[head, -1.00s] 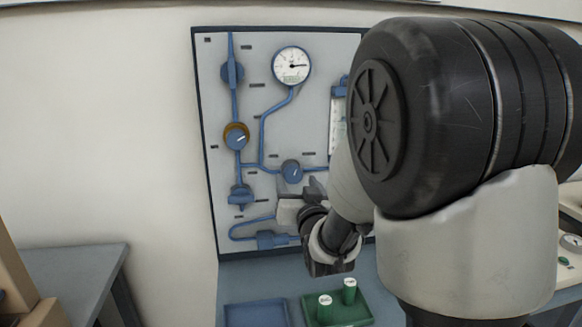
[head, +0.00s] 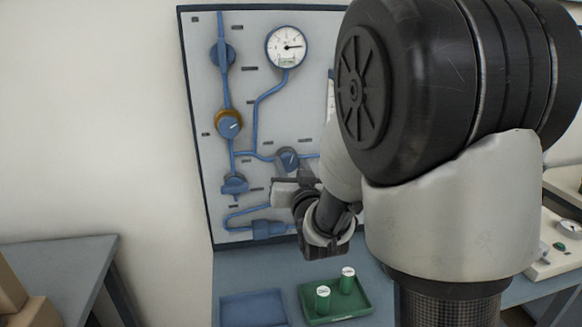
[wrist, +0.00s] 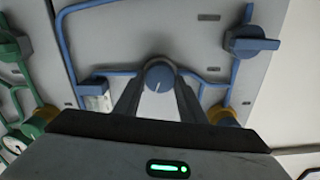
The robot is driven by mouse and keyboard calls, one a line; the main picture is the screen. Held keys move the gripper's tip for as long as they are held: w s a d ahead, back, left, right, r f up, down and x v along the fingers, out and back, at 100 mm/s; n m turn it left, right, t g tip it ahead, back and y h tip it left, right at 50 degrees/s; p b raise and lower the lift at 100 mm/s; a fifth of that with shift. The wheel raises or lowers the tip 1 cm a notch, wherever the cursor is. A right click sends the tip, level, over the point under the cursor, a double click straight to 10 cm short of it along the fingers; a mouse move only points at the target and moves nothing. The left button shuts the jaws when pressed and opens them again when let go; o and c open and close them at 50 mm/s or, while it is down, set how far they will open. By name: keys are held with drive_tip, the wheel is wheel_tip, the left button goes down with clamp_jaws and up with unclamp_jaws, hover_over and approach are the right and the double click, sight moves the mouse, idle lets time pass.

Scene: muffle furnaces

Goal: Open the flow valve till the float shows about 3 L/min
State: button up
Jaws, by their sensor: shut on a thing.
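The blue round valve knob (head: 288,158) sits on the pipe low on the grey panel (head: 280,110). It also shows in the wrist view (wrist: 160,75), with a pale pointer mark on its face. My gripper (wrist: 160,92) is shut on this knob, one dark finger on each side; in the head view the gripper (head: 291,178) is partly hidden by my arm. The flow meter is mostly behind my arm in the head view, with only a pale sliver at its edge visible. Its float cannot be seen.
A round dial gauge (head: 286,46) and a brass-ringed blue knob (head: 229,124) are on the panel. A blue tray (head: 253,308) and a green tray (head: 358,309) with green-labelled containers (head: 323,298) lie on the bench below. A green-piped panel (wrist: 22,95) stands beside it.

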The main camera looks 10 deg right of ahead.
drive_tip(key=shift+f+m+b, duration=0.2)
drive_tip(key=shift+m+b, duration=0.3)
drive_tip(key=shift+b, duration=0.6)
drive_tip(key=shift+r+m, duration=0.2)
drive_tip(key=shift+m, duration=0.4)
drive_tip(key=o, duration=1)
drive_tip(key=shift+o, duration=0.2)
